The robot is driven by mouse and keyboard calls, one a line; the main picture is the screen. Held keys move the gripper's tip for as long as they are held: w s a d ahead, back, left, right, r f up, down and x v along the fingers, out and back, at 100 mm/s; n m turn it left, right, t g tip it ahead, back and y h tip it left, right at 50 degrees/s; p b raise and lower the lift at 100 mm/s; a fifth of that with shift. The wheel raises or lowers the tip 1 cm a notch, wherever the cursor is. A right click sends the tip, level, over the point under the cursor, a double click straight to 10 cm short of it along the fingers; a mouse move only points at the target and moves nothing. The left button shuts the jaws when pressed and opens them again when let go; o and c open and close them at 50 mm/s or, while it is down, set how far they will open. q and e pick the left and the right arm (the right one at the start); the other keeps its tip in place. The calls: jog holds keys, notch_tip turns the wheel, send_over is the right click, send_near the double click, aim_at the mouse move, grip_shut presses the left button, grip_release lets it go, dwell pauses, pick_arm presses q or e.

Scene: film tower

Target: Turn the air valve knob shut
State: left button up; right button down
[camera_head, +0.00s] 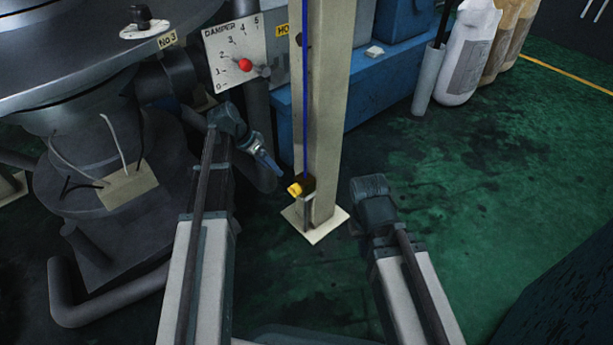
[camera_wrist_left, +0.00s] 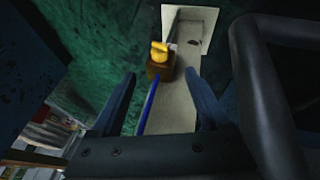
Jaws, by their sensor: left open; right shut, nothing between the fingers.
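The yellow air valve knob (camera_head: 295,189) sits low on a cream post, just above its square foot plate. In the left wrist view the knob (camera_wrist_left: 159,48) is ahead of my fingers, on a brownish valve body (camera_wrist_left: 160,68) with a thin blue line (camera_wrist_left: 150,106) running to it. My left gripper (camera_head: 268,164) is open and empty, up and left of the knob and apart from it. In the wrist view its two fingers (camera_wrist_left: 163,85) stand either side of the post and blue line. My right arm's end shows right of the post; its fingers are hidden.
The cream post (camera_head: 328,95) rises beside the knob. A dark round machine (camera_head: 85,75) with pipes stands at left, with a damper panel (camera_head: 236,52) behind. Blue boxes (camera_head: 385,90) and sacks (camera_head: 468,50) are at the back. Green floor (camera_head: 500,190) is free at right.

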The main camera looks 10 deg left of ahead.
aim_at(293, 190)
pick_arm(q)
jog(key=b+x, duration=1.1)
jog(key=x, duration=0.1)
jog(key=shift+f, duration=0.15)
jog(key=shift+b+x, duration=0.7)
jog(key=shift+x, duration=0.1)
jog(key=shift+d, duration=0.1)
